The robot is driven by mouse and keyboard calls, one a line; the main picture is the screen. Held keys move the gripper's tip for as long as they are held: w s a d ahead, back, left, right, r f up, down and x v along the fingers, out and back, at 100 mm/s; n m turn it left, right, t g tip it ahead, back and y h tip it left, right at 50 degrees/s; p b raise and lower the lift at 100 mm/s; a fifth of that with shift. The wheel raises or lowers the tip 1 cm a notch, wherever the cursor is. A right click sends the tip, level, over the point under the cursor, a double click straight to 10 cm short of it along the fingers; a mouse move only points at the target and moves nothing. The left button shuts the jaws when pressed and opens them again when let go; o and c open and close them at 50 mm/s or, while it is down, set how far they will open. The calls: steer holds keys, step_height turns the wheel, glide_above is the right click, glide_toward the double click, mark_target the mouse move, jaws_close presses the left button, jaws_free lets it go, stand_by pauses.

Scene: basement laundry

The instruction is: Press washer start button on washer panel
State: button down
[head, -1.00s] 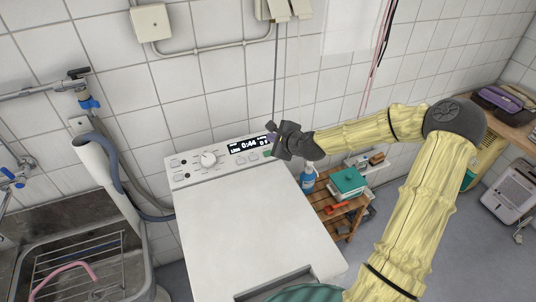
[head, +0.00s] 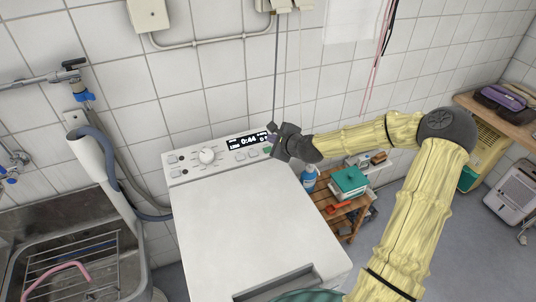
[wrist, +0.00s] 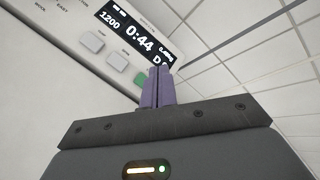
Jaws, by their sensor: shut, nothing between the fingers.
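The white washer (head: 245,220) stands in the middle of the head view, its control panel (head: 222,158) along the back of its top. A lit display (head: 248,141) reads 0:44, beside a round knob and several pale buttons. A green button (wrist: 141,79) sits below the display's right end; in the head view (head: 268,150) my gripper is close beside it. My gripper (head: 272,137) is at the panel's right end. In the wrist view its purple fingers (wrist: 158,82) are together and empty, just right of the green button. Contact with the panel cannot be told.
A sink (head: 75,250) with a wire rack is at the left. A wooden stool (head: 348,215) with a teal box (head: 348,181) and a blue bottle (head: 309,180) stands right of the washer. The tiled wall is close behind the panel.

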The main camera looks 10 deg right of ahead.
mark_target(265, 145)
steer(key=shift+w+a+f+b, duration=0.15)
steer(key=shift+f+b, duration=0.15)
steer(key=shift+f, duration=0.3)
steer(key=shift+w+d+f+b, duration=0.1)
steer(key=shift+w+f+b, duration=0.15)
steer(key=shift+f, duration=0.35)
steer(key=shift+w+a+f+b, duration=0.1)
steer(key=shift+f+b, duration=0.25)
steer(key=shift+f, duration=0.25)
steer(key=shift+f, duration=0.1)
stand_by(0.5)
steer(key=shift+w+f, duration=0.1)
steer(key=shift+f, duration=0.2)
steer(key=shift+w+f+b, duration=0.1)
steer(key=shift+f+b, duration=0.25)
steer(key=shift+b, duration=0.15)
stand_by(0.5)
stand_by(0.4)
steer(key=shift+s+r+p, duration=0.2)
steer(key=shift+r+p, duration=0.4)
steer(key=shift+r, duration=0.2)
steer(key=shift+s+d+r+p, duration=0.1)
steer(key=shift+s+r+p, duration=0.15)
steer(key=shift+r+p, duration=0.5)
steer(key=shift+s+d+r+p, duration=0.1)
steer(key=shift+s+r+p, duration=0.1)
steer(key=shift+r+p, duration=0.5)
steer(key=shift+s+r+p, duration=0.25)
steer(key=shift+r+p, duration=0.2)
steer(key=shift+r, duration=0.55)
